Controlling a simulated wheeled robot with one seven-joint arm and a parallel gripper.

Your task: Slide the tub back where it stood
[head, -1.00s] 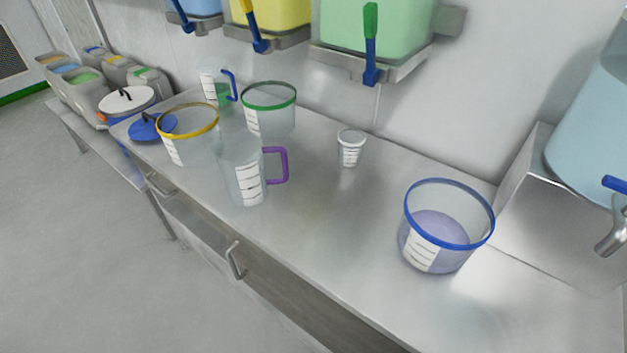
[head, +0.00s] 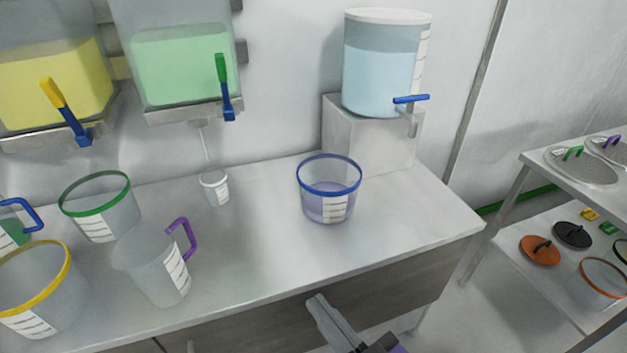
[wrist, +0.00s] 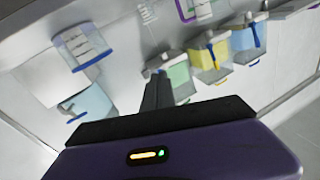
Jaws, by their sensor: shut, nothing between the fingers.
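A clear tub with a blue rim (head: 329,212) and some purple liquid stands upright on the steel bench, left of the blue tank's stand. It also shows, turned over, in the wrist view (wrist: 82,48). A green-rimmed tub (head: 100,212) and a yellow-rimmed tub (head: 35,295) stand further left. Which tub the task means is not marked. My gripper (head: 318,303) is in front of the bench's front edge, below the blue-rimmed tub in the picture and apart from it. In the wrist view its fingers (wrist: 158,80) are together and empty.
A jug with a purple handle (head: 158,270) and a small cup (head: 215,190) stand left of the blue-rimmed tub. A blue tank (head: 380,80) with a tap sits on a steel stand (head: 370,135). The bench (head: 410,215) is clear to the tub's right and front. A shelf rack stands right.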

